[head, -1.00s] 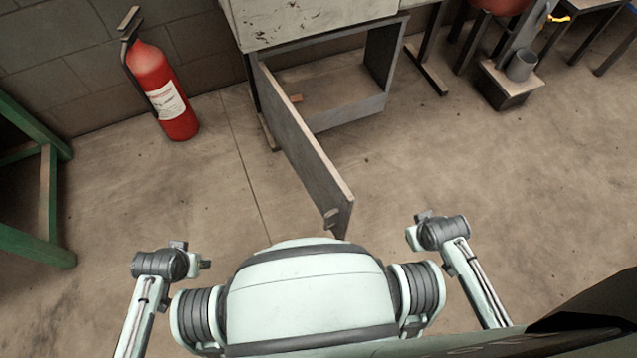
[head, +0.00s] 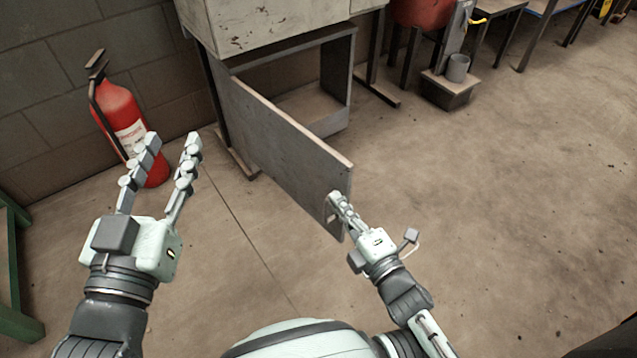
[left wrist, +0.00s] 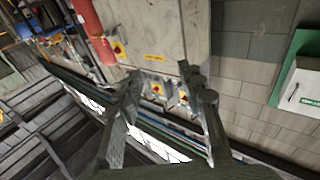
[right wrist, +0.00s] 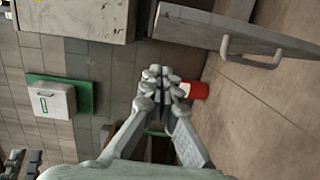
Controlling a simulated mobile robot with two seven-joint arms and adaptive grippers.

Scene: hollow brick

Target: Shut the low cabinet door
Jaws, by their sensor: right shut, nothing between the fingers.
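The low cabinet (head: 345,80) stands against the wall with its grey door (head: 280,135) swung wide open toward me, its dark interior partly showing. In the right wrist view the door (right wrist: 195,28) carries a pale bar handle (right wrist: 250,60). My right gripper (head: 335,197) is shut and empty at the door's free end, near its lower corner; I cannot tell whether it touches the door. In the right wrist view its fingertips (right wrist: 160,72) are apart from the handle. My left gripper (head: 172,142) is open and empty, raised left of the door; its fingers also show in the left wrist view (left wrist: 160,75).
A red fire extinguisher (head: 125,120) stands by the wall at left, beyond my left gripper. A green frame (head: 15,280) is at the left edge. A small stand with a grey cup (head: 457,68) is right of the cabinet. The floor right of the door is clear.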

